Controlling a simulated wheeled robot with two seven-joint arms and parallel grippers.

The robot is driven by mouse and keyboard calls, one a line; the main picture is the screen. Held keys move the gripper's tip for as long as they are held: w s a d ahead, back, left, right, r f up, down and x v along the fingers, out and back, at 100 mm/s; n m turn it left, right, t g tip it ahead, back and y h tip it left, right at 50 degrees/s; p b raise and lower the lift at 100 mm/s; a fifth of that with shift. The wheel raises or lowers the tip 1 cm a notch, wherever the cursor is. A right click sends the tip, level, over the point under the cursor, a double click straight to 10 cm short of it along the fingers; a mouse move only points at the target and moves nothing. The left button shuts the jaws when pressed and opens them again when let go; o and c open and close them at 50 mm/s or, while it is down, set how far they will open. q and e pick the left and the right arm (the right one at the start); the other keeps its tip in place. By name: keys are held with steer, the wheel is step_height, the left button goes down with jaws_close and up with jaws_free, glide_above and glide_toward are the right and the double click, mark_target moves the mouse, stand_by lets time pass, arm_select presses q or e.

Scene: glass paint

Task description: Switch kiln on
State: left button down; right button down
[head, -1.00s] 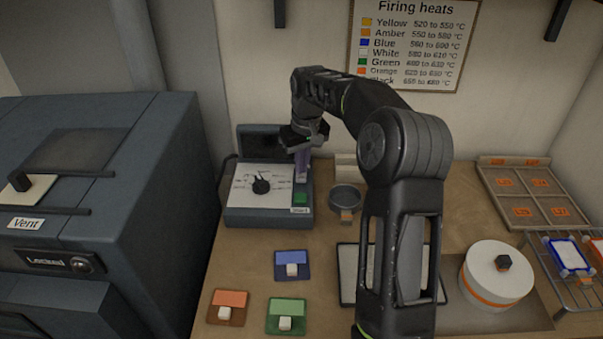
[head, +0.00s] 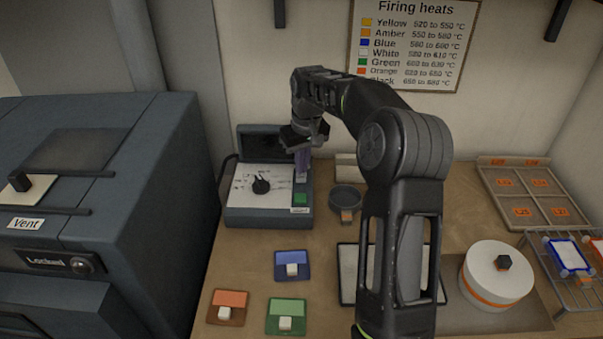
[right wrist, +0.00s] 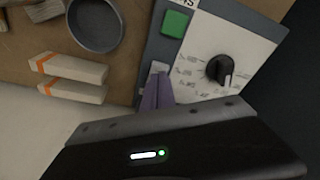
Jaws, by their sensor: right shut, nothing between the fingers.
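The kiln (head: 100,180) stands at the left, with a "Locked" panel (head: 58,262) on its front. Its control box (head: 240,215) sits on the bench to the right of it. The box has a white dial plate, a black knob (head: 261,185) and a green button (head: 300,199). In the right wrist view the green button (right wrist: 175,24) and knob (right wrist: 219,70) also show. My right gripper (head: 303,175) is shut and empty, its purple fingers pointing down at the box's right side, behind the green button. In the right wrist view the fingertips are at a small pale switch (right wrist: 159,68); I cannot tell whether they touch.
A grey round dish (head: 345,198) stands right of the box. Blue (head: 292,265), green (head: 287,316) and orange (head: 227,307) cards lie in front. A white round pot (head: 497,275), a wire rack (head: 575,285) and a compartment tray (head: 530,190) are at the right.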

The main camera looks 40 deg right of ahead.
mark_target(302, 177)
steer(key=shift+f+b, duration=0.55)
steer(key=shift+f, duration=0.3)
stand_by(0.7)
steer(key=shift+r, duration=0.1)
steer(key=shift+r+p, duration=2.85)
steer(key=shift+r, duration=0.65)
